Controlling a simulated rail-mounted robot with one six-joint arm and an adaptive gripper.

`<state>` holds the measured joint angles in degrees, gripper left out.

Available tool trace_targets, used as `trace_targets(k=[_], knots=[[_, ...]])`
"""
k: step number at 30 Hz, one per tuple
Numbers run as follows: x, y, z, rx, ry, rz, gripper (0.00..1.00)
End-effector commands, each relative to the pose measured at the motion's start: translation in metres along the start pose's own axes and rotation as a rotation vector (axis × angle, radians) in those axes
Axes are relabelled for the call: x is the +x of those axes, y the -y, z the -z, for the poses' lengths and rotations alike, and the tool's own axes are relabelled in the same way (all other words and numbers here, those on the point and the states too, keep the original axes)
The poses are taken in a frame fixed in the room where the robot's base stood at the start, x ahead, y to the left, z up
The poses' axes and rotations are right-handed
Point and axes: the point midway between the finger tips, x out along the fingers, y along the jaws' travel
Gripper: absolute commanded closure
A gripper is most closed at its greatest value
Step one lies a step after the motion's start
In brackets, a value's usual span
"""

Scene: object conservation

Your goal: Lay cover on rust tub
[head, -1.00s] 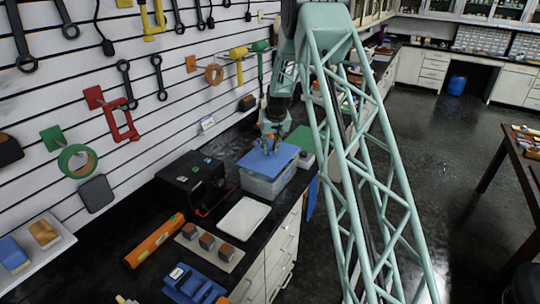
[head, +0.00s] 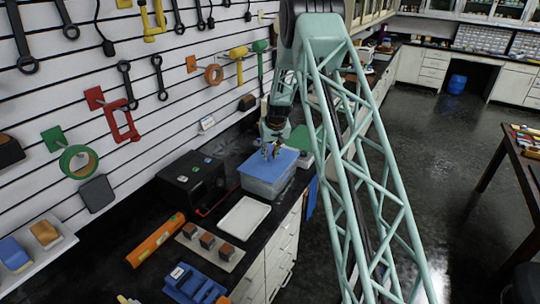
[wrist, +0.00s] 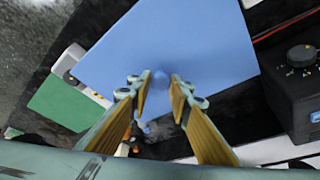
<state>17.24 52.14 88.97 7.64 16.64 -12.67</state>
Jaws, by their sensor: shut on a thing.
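The blue cover (head: 284,163) lies over the top of a pale, translucent grey tub (head: 268,186) on the dark bench, its edges close to lined up with the rim. I cannot tell whether it is fully seated. No rust colour shows on the tub. My gripper (head: 271,151) is above the cover. The inside of the tub is hidden.
A black box with a dial (head: 190,180) stands close left of the tub. A white tray (head: 243,219) lies in front, and a green-topped box (head: 300,142) stands behind. An orange tool (head: 155,240) and blocks on a plate (head: 206,242) are nearer.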

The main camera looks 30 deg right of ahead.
Motion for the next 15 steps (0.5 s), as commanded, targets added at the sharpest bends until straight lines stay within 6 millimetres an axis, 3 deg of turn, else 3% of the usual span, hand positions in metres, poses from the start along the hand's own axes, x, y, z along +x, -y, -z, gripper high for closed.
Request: trace_targets(k=[9,10,15], knots=[[0.0054,0.0000,-0.0020,0.000,-0.001,0.000,0.94],[0.0049,0.0000,-0.0020,0.000,0.000,0.000,0.79],[0.0044,0.0000,-0.0018,0.000,0.000,0.000,0.68]])
